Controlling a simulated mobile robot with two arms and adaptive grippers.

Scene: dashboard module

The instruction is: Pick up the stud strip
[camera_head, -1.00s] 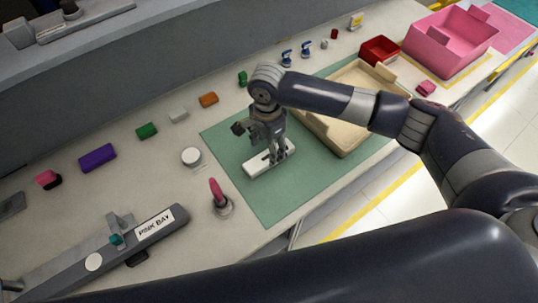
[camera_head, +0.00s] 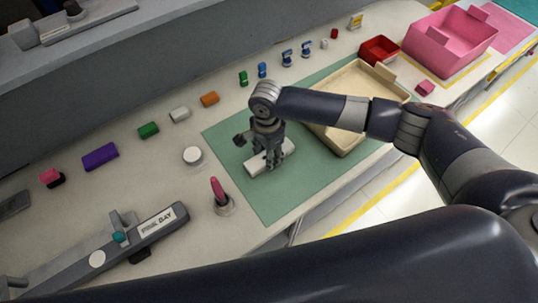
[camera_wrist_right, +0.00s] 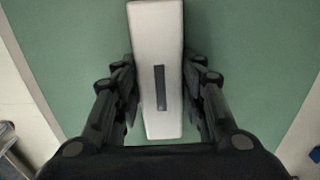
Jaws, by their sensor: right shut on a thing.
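The stud strip is a pale, off-white long block (camera_head: 287,147) lying on the green mat (camera_head: 225,150). In the right wrist view the strip (camera_wrist_right: 158,40) runs lengthwise between the fingers, with a dark slot in its top face. My right gripper (camera_head: 268,163) points down over the strip, its fingers on both long sides. In the wrist view the fingers (camera_wrist_right: 161,95) close on the strip near its middle. The strip appears to rest on the mat; any small gap underneath is hidden. My left gripper is not in view.
A beige tray (camera_head: 341,141) stands on the mat just right of the gripper. A red bin (camera_head: 379,50) and pink bin (camera_head: 450,42) are farther right. A pink upright peg (camera_head: 218,190) and a white disc (camera_head: 193,155) stand left of the mat. Coloured blocks line the back.

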